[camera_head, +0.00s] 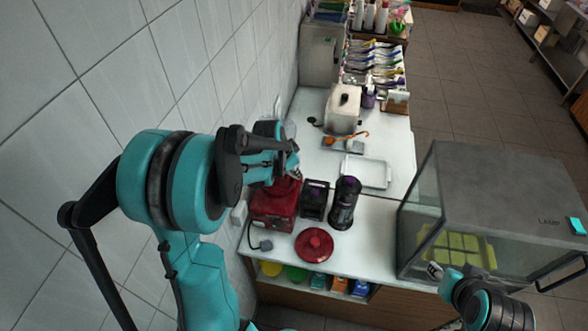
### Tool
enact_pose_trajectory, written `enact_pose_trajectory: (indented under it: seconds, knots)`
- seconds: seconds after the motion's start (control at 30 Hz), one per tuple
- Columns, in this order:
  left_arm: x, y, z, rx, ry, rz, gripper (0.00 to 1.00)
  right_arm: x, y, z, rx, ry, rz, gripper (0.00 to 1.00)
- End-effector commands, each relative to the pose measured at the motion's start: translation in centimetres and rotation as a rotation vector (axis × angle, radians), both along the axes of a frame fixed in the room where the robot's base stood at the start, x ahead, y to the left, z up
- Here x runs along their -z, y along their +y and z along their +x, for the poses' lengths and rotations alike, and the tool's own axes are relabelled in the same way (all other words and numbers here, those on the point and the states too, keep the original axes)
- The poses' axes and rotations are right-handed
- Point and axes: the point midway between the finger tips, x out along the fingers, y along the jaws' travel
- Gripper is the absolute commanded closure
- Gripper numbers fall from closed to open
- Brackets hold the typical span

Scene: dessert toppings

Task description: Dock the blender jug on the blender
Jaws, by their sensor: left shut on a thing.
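The red blender base (274,209) stands on the white counter by the tiled wall. My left gripper (287,160) is just above and behind it, shut on the blender jug. The jug (290,128) is mostly hidden by the gripper; only a pale, clear part shows. I cannot tell whether the jug touches the base. A round red lid (314,245) lies on the counter in front of the base. My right gripper (437,271) is low at the right, by the display case, and its fingers are too small to judge.
A dark box (314,200) and a black bottle-shaped container (344,204) stand right of the base. A large glass-sided case (489,190) fills the right. A plug (265,245) lies near the front left.

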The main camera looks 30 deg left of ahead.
Motion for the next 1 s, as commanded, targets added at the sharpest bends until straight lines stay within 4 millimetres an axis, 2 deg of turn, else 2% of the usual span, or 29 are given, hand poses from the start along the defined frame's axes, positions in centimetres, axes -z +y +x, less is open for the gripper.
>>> enact_pose_trajectory:
  seconds: [0.4, 1.0]
  knots:
    - [4.0, 0.1, 0.1, 0.0, -0.002, 0.002, 1.0, 2.9, 0.0, 0.0, 0.0, 0.0, 0.0, 0.6]
    - [4.3, 0.1, 0.1, 0.0, -0.002, 0.002, 1.0, 3.0, 0.0, 0.0, 0.0, 0.0, 0.0, 0.6]
